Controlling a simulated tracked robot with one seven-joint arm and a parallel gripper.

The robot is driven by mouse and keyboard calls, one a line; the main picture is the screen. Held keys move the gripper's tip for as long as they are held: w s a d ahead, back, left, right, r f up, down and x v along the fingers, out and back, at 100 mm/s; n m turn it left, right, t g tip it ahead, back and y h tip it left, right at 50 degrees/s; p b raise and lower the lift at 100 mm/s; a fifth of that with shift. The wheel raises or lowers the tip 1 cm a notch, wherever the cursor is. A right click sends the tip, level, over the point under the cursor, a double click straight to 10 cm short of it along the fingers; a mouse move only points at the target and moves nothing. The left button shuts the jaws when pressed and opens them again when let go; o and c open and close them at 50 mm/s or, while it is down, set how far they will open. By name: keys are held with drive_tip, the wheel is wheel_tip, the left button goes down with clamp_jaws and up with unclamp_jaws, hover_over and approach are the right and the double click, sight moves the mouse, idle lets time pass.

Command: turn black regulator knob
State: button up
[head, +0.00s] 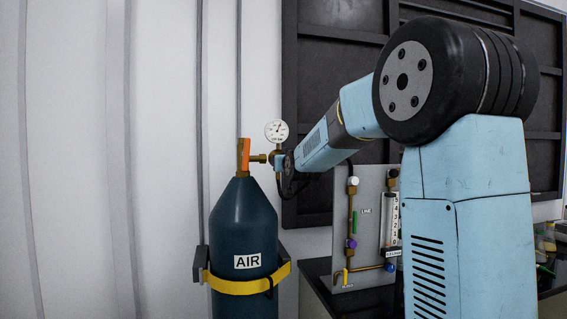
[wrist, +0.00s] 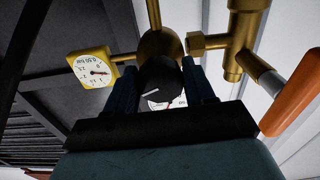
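The black regulator knob (wrist: 159,80) has a white pointer line and shows in the wrist view, in front of the brass regulator body (wrist: 161,45). My gripper (wrist: 160,74) has one dark finger on each side of the knob. The fingers are very close to its sides, but I cannot tell whether they press on it. In the head view my wrist covers the knob and the fingers. A round pressure gauge (head: 277,131) stands above the regulator; a yellow-rimmed gauge (wrist: 91,70) shows at left in the wrist view.
The dark blue AIR cylinder (head: 243,226) stands upright, held by a yellow strap (head: 237,287). Its orange valve handle (head: 244,155) is close to the regulator, also in the wrist view (wrist: 293,92). A flow panel (head: 345,232) with coloured knobs stands to the right.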

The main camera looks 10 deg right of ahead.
drive_tip(key=c, duration=0.5)
drive_tip(key=shift+c, duration=0.2)
drive_tip(key=shift+f+m, duration=0.15)
drive_tip(key=shift+m, duration=0.35)
drive_tip(key=m, duration=0.4)
drive_tip(key=shift+m, duration=0.4)
drive_tip(key=m, duration=1.2)
drive_tip(key=shift+m, duration=0.4)
drive_tip(key=shift+c, duration=0.2)
drive_tip(key=m, duration=0.6)
drive_tip(key=shift+a, duration=0.1)
drive_tip(key=shift+m, duration=0.3)
